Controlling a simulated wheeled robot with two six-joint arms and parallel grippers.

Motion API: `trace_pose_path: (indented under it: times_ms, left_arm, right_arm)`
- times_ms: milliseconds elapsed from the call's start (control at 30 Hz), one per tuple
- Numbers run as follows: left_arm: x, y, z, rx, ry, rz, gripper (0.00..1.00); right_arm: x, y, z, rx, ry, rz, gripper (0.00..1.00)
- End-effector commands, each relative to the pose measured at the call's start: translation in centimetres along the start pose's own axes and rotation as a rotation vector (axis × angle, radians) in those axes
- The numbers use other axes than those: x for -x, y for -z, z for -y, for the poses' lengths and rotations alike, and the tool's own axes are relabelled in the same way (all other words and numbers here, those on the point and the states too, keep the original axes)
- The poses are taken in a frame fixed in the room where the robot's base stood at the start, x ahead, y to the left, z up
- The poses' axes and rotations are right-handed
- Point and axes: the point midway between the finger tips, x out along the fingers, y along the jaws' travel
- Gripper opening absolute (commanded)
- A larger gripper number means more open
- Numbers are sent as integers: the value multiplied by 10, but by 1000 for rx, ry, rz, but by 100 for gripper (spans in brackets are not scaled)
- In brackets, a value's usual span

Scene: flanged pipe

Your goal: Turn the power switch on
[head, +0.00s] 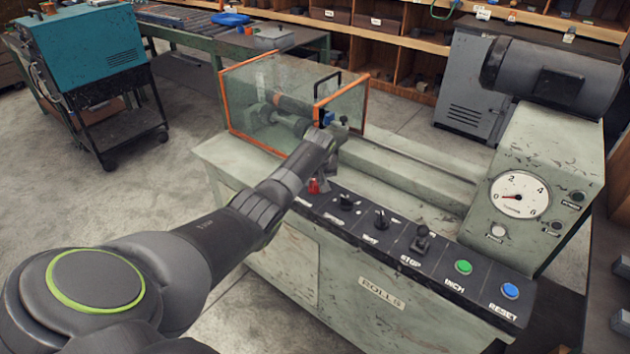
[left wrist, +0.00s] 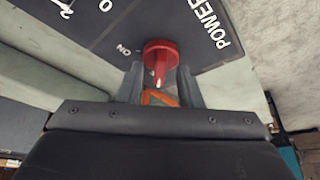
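The power switch is a red rotary knob (left wrist: 160,54) with a raised grip on the dark control panel (left wrist: 110,28). It is in the upper middle of the left wrist view, between the printed words ON and POWER. Its narrow grip points toward my gripper, away from the ON mark. My left gripper (left wrist: 161,86) is open, with one finger on each side of the grip and visible gaps. In the head view the red knob (head: 314,187) shows at the panel's left end, just below my left gripper (head: 325,182). My right gripper is not in view.
Along the panel stand several black switches (head: 381,219), a green button (head: 463,267) and a blue button (head: 510,290). An orange-framed clear guard (head: 262,98) stands behind my left wrist. A dial gauge (head: 519,195) is at the right.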

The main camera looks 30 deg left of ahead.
Motion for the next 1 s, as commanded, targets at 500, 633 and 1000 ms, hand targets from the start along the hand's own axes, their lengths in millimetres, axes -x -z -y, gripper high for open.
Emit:
trace_pose_path:
  times_ms: [500,633,1000]
  left_arm:
    - [0,0,0,0,0,0,1]
    - [0,0,0,0,0,0,0]
    - [1,1,1,-70,-30,0,0]
  right_arm:
    - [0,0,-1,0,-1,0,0]
    - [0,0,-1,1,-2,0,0]
    - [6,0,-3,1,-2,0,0]
